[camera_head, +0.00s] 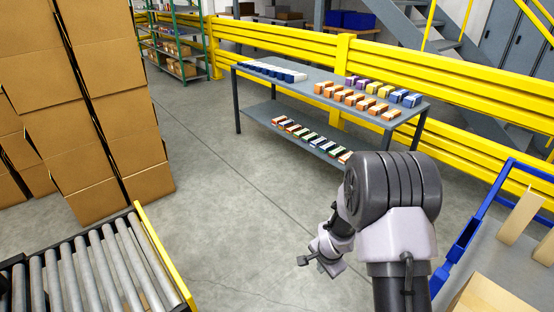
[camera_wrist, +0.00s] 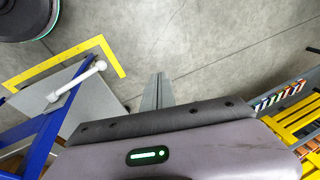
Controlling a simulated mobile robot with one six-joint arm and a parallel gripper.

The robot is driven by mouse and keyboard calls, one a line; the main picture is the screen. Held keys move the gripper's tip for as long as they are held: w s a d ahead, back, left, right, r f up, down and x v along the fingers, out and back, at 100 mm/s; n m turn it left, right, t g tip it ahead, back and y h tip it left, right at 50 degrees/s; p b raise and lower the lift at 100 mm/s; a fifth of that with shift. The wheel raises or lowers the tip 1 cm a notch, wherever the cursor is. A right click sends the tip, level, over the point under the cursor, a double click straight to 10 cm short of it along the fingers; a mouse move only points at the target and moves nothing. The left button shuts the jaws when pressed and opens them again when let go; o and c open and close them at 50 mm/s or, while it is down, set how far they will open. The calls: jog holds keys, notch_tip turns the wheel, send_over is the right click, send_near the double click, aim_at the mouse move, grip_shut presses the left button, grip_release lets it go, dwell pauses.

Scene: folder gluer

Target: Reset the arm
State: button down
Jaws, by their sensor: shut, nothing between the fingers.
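My arm is bent in the lower right of the head view, over bare floor. My gripper (camera_head: 305,260) hangs low at the left of the arm, in front of the grey table and apart from it. In the wrist view my gripper (camera_wrist: 157,90) shows its two grey fingers together, with nothing between them and concrete floor beyond. Part of the wrist is hidden behind the thick upper arm in the head view.
A grey table (camera_head: 300,81) bears rows of small boxes on two levels. Yellow guard rails (camera_head: 400,67) run behind it. Stacked cartons (camera_head: 120,100) and a roller conveyor (camera_head: 85,278) stand left. A blue-framed cart (camera_head: 464,245) stands close right of my arm. Middle floor is clear.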

jog(key=s+a+r+n, duration=0.1)
jog(key=s+r, duration=0.3)
jog(key=r, duration=0.5)
jog(key=s+a+r+n+t, duration=0.1)
jog(key=s+r, duration=0.2)
jog(key=r, duration=0.5)
jog(key=s+r+n, duration=0.1)
jog(key=s+r, duration=0.3)
jog(key=r, duration=0.5)
jog(key=s+a+r+n+y, duration=0.1)
jog(key=s+a+r+n, duration=0.1)
jog(key=s, duration=0.6)
jog(key=s+a+r+n+t+y, duration=0.1)
jog(key=s+a+r+n, duration=0.1)
jog(key=s+r, duration=0.3)
jog(key=s, duration=0.4)
jog(key=shift+a, duration=0.2)
jog(key=shift+r, duration=0.1)
